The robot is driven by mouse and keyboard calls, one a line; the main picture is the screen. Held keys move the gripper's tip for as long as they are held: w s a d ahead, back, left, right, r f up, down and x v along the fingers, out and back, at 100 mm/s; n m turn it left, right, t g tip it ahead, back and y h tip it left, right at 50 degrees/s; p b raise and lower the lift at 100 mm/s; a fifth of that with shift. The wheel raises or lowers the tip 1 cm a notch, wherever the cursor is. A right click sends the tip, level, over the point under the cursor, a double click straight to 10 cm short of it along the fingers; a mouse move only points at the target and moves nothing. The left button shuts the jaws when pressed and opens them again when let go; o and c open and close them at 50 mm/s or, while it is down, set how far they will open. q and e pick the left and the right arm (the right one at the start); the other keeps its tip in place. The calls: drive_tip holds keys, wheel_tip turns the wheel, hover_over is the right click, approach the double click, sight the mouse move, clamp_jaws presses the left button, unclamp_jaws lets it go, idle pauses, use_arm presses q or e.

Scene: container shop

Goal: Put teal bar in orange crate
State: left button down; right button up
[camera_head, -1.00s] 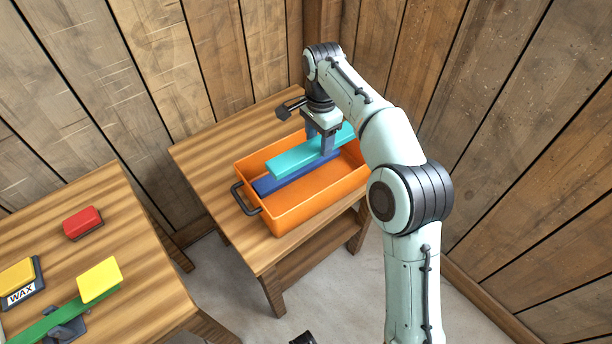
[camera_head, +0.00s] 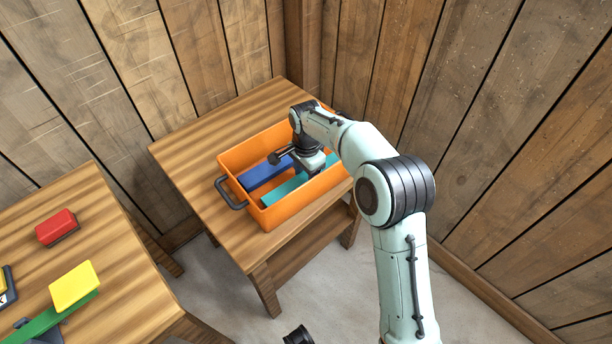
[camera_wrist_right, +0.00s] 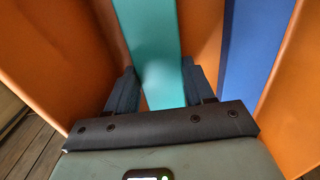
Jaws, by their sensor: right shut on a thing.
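The teal bar (camera_head: 284,188) is down inside the orange crate (camera_head: 262,215), along the crate's near side. My right gripper (camera_head: 310,172) reaches into the crate and is shut on the teal bar; in the right wrist view the bar (camera_wrist_right: 150,45) runs between the two fingers. Whether the bar touches the crate floor I cannot tell. A blue bar (camera_head: 262,172) lies in the crate beside it, apart from it; it also shows in the right wrist view (camera_wrist_right: 243,50). My left gripper is not clearly in view.
The crate stands on a wooden table (camera_head: 190,160) in a corner of plank walls. A second table (camera_head: 110,235) at the left carries a red block (camera_head: 56,227), a yellow block (camera_head: 74,286) and a green bar (camera_head: 52,318). The crate has a dark handle (camera_head: 231,194) at its left end.

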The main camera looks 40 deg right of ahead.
sight(307, 177)
drive_tip(key=shift+f, duration=0.25)
drive_tip(key=o, duration=1.2)
use_arm(q)
drive_tip(key=r+p, duration=0.1)
drive_tip(key=s+r+p, duration=0.1)
drive_tip(key=p, duration=0.1)
drive_tip(key=shift+r, duration=0.15)
use_arm(e)
wheel_tip(307, 177, up, 12)
drive_tip(key=shift+r, duration=0.15)
use_arm(q)
drive_tip(key=shift+s, duration=0.1)
